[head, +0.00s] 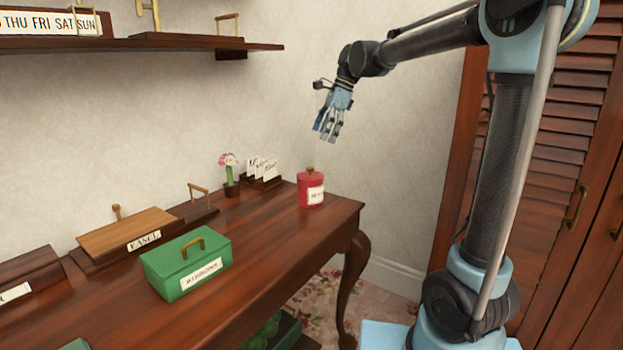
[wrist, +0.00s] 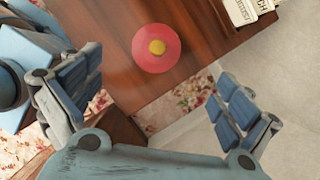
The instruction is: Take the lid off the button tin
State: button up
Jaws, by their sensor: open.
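The red button tin (head: 311,192) stands upright near the right end of the wooden table, with a white label on its front. Its red lid (head: 310,174) is on, with a small brass knob on top. In the wrist view the round red lid (wrist: 156,48) and its yellow knob (wrist: 157,47) show from above. My gripper (head: 327,133) is open and empty, in the air above the tin and slightly to its right. In the wrist view the fingers of my gripper (wrist: 158,100) are spread wide, and the tin lies beyond them.
A card holder (head: 262,182) and a small flower pot (head: 231,187) stand behind and left of the tin. A green box (head: 187,262) and a wooden easel box (head: 128,233) are further left. A shelf (head: 180,42) hangs on the wall. The table's right edge is close to the tin.

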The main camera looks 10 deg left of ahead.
aim_at(311, 168)
jog(key=x, duration=1.2)
jog(key=shift+s+d+f, duration=0.1)
jog(key=shift+d+f, duration=0.05)
jog(key=shift+f, duration=0.15)
jog(key=c, duration=1)
